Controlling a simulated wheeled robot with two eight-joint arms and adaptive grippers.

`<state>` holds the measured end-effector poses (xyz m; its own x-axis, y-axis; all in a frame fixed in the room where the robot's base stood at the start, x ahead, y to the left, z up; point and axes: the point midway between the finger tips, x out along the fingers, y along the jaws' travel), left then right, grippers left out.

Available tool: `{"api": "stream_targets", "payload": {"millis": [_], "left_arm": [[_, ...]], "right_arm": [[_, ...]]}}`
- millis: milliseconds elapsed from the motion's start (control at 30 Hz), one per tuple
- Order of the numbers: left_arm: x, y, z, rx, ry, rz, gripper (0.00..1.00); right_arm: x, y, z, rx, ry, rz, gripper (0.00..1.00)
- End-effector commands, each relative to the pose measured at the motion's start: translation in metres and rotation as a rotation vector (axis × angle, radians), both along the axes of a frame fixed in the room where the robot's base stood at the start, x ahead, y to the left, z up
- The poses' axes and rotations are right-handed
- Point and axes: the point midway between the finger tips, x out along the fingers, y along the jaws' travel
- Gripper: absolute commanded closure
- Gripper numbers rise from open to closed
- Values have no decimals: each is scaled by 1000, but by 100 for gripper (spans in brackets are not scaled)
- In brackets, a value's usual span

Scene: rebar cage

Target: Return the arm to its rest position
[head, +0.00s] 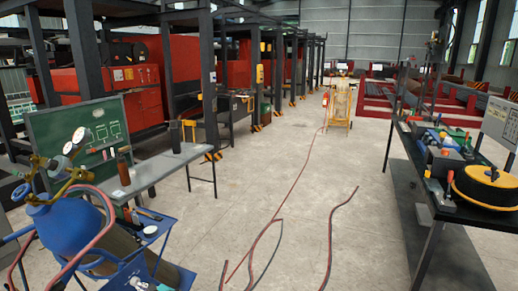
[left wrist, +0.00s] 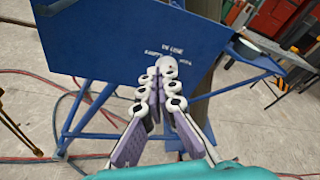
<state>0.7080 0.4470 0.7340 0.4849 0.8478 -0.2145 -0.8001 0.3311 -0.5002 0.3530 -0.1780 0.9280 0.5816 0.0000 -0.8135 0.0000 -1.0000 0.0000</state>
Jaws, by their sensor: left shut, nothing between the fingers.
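My left gripper (left wrist: 164,72) shows in the left wrist view, with its pale, black-jointed fingers and purple pads closed together and nothing held between them. Part of my teal wrist is at the bottom edge of that view. The fingers appear in front of a blue sheet-metal panel (left wrist: 95,35) of a cart; I cannot tell how far apart they are.
A blue gas cylinder (head: 70,232) on a blue cart (head: 160,235) stands at lower left, by a grey table (head: 165,168). A black table (head: 425,205) with tools and a cable reel (head: 485,186) is at right. Hoses (head: 290,190) cross the open middle floor.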

Motion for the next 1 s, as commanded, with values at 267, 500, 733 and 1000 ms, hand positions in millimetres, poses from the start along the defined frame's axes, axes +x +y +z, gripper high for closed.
{"api": "stream_targets", "payload": {"millis": [267,500,733,1000], "left_arm": [[-5,-12,0,0,0,0,100],[-4,-14,11,-35,-21,2,100],[-15,-38,78,-298,-170,36,100],[-69,-87,156,-697,-377,136,100]], "right_arm": [[0,0,0,0,0,0,64],[0,0,0,0,0,0,64],[0,0,0,0,0,0,64],[0,0,0,0,0,0,64]]}}
